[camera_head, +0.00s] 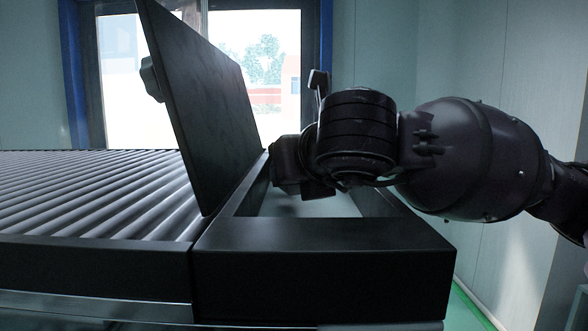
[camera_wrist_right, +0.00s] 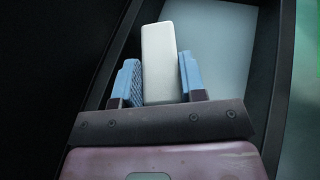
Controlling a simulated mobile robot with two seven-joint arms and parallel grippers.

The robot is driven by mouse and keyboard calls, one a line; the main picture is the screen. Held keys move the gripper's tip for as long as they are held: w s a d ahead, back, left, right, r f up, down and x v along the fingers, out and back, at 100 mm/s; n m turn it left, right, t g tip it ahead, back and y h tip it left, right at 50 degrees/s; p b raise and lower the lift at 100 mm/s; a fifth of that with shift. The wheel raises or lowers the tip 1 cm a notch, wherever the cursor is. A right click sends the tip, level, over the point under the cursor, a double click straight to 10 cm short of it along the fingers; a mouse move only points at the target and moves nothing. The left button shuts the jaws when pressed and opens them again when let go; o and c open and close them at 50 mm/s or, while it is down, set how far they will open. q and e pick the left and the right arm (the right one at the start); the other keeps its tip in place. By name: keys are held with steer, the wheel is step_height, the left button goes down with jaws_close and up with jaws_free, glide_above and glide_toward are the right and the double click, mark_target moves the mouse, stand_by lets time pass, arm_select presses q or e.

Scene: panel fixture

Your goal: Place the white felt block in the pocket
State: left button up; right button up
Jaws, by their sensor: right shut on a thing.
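The white felt block (camera_wrist_right: 158,35) is a pale upright bar in the right wrist view. My right gripper (camera_wrist_right: 157,62) is shut on it, with the blue finger pads on its two sides. The block's far end points over the light grey floor of the pocket (camera_wrist_right: 218,42); I cannot tell whether it touches the floor. In the head view the pocket is the dark-walled box (camera_head: 325,235) with a pale floor. My right gripper (camera_head: 303,185) is over or inside its opening there, and its fingers and the block are hidden. My left gripper is in neither view.
A dark panel (camera_head: 205,95) stands tilted up along the box's left side, close to my right gripper. A roller conveyor (camera_head: 90,195) lies left of it. A window (camera_head: 265,60) is behind. The box's walls (camera_wrist_right: 272,75) rise around the pale floor.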

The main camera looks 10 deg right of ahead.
steer(key=shift+f, duration=0.15)
steer(key=o, duration=0.9)
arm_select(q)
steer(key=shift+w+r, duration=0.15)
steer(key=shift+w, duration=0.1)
